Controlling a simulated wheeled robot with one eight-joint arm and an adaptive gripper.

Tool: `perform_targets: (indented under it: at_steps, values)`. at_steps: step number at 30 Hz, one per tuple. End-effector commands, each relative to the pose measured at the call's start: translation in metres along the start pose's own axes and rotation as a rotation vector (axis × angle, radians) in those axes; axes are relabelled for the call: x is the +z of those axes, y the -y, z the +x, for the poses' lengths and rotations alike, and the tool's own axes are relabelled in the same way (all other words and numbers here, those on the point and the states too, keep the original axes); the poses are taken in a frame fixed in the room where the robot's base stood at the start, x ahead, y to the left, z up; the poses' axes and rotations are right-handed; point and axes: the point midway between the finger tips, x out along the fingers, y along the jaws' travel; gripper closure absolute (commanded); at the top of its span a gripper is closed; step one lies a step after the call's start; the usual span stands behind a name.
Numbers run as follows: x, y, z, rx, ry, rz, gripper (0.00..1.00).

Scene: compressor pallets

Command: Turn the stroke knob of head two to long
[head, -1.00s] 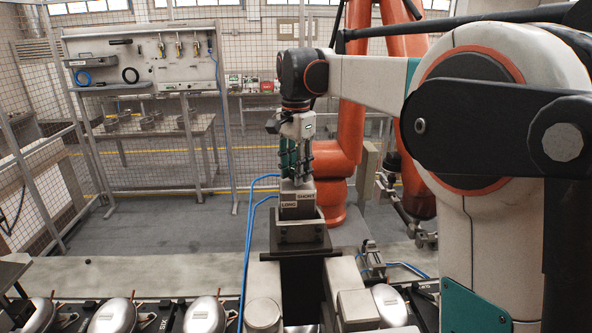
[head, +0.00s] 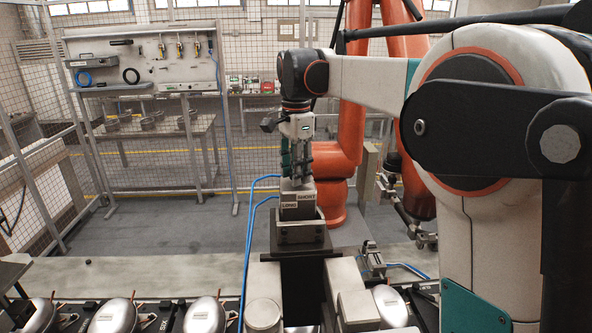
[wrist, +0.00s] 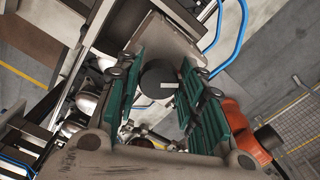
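The head block (head: 298,206) carries LONG and SHORT plates, LONG on the left and SHORT on the right. Its stroke knob (wrist: 158,80) is round and black with a white mark in the wrist view. The mark lies nearly level, pointing right in that picture. My gripper (head: 297,165) points straight down over the block. In the wrist view its green fingers (wrist: 163,78) stand on either side of the knob, spread a little wider than it. No firm contact shows. In the head view the knob is hidden by the fingers.
Blue hoses (head: 250,205) run up left of the head block. Several silver compressors (head: 205,314) stand in a row along the front. An orange robot arm (head: 340,150) stands behind the block. A mesh fence and tool board (head: 145,60) are farther back.

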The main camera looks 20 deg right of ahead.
Motion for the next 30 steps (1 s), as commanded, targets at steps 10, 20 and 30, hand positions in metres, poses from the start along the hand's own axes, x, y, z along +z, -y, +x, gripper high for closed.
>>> perform_targets:
  at_steps: [10,20,30]
  values:
    - [0.000,0.000,0.000,0.000,0.000,-0.001,0.46]
    - [0.000,0.000,-0.033,0.000,0.000,-0.001,0.46]
    - [0.000,0.000,-0.098,0.000,0.000,-0.001,0.46]
